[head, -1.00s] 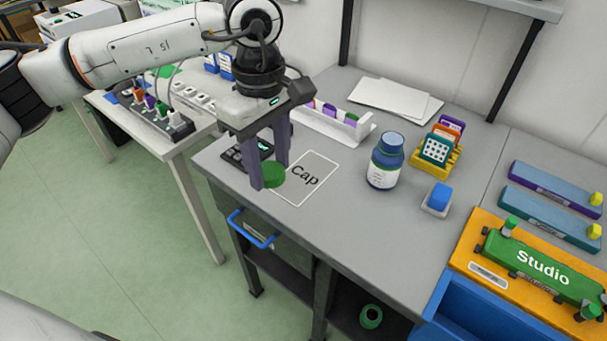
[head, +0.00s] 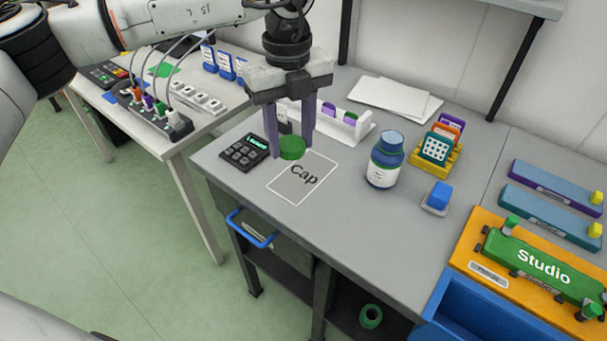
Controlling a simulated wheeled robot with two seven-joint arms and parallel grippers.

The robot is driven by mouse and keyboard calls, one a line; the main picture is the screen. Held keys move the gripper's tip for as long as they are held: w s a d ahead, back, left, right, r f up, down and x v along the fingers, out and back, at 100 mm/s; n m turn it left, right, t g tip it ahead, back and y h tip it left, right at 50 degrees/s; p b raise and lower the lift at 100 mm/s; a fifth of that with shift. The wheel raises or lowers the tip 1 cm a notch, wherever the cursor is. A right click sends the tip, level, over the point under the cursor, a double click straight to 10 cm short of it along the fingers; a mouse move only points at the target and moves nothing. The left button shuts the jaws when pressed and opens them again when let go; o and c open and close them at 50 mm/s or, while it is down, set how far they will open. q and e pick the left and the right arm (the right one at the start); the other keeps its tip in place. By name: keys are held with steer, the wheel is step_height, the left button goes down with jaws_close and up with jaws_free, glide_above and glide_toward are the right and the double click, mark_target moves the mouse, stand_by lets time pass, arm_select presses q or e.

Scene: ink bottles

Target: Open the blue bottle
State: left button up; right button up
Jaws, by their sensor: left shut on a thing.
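The blue bottle (head: 384,163) stands upright on the grey table, with a white label and a blue top. My left gripper (head: 291,152) is shut on a green cap (head: 292,148), to the left of the bottle and apart from it. The cap is between the two purple fingers, near the far edge of the mat marked "Cap" (head: 285,187); I cannot tell its exact height above the table. My right gripper is out of view.
A black keypad device (head: 244,151) lies left of the mat. A white rack (head: 345,128) is behind. The table's front middle is clear.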

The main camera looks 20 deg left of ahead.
mark_target(295, 184)
arm_select(q)
steer(key=n, duration=0.2)
steer(key=w+n, duration=0.1)
steer(key=n, duration=0.1)
steer(key=shift+r, duration=0.1)
steer(key=shift+f, duration=0.35)
step_height(295, 184, down, 9)
steer(key=shift+r+p, duration=0.1)
steer(key=shift+p, duration=0.5)
steer(key=shift+f, duration=0.25)
steer(key=shift+f, duration=0.1)
steer(key=o, duration=1.2)
